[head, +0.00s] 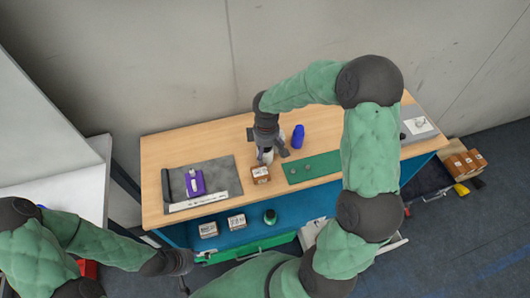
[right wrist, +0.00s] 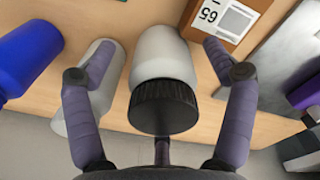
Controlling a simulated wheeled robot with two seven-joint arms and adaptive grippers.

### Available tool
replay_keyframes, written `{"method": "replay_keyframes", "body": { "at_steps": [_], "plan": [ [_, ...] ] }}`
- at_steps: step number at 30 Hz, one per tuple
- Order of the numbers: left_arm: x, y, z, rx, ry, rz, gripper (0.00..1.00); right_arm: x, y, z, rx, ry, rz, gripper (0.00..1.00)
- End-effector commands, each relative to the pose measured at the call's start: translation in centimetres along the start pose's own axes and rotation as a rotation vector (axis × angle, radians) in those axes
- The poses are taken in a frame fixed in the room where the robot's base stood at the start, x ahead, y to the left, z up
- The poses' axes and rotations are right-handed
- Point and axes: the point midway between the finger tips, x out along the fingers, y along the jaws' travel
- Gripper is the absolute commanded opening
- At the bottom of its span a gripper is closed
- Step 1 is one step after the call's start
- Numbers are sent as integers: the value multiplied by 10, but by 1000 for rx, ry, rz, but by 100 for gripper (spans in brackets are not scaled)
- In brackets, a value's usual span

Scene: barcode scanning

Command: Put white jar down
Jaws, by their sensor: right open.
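The white jar (right wrist: 162,55) with a black ribbed lid is between the fingers of my right gripper (right wrist: 160,50) in the right wrist view, lid towards the camera. The fingers are open, with gaps showing on both sides of the jar. It appears to rest on the wooden table, but its base contact is hidden. In the head view my right gripper (head: 268,150) is low over the table, beside the blue bottle (head: 297,137), and largely hides the jar. My left gripper (head: 180,262) is at the lower left, off the table; its fingers are not clear.
Another white container (right wrist: 75,122) stands behind the left-hand finger. A cardboard box (head: 260,174) is close in front of my right gripper. A grey mat (head: 215,172) with a purple-and-white device (head: 194,183) lies left; a green mat (head: 325,163) lies right.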

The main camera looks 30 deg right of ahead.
Motion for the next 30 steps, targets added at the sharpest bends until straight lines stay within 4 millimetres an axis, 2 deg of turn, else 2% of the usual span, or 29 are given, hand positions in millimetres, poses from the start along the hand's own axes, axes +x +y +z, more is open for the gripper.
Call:
{"method": "replay_keyframes", "body": {
  "at_steps": [2, 5, 9, 11, 12, 22, 26, 30],
  "plan": [
    [0, 0, 0, 0, 0, 0, 40, -1, 0, 0, 0, 0, 0, 84],
    [0, 0, 0, 0, 0, 0, 40, -1, 0, 0, 0, 0, 0, 59],
    [0, 0, 0, 0, 0, 0, 40, -1, 0, 0, 0, 0, 0, 19],
    [0, 0, 0, 0, 0, 0, 40, -1, 0, 0, 0, 0, 0, 17],
    [0, 0, 0, 0, 0, 0, 40, -1, 0, 0, 0, 0, 0, 11],
    [-2, 1, 0, 0, 0, 0, 40, -6, 0, 0, 0, 0, 0, 11],
    [-5, 2, 0, 0, 0, 0, 40, -18, 0, 0, 1, 1, 2, 11],
    [-11, 4, 0, 0, 0, 0, 40, -38, -1, 0, 1, 2, 2, 11]
  ]
}}
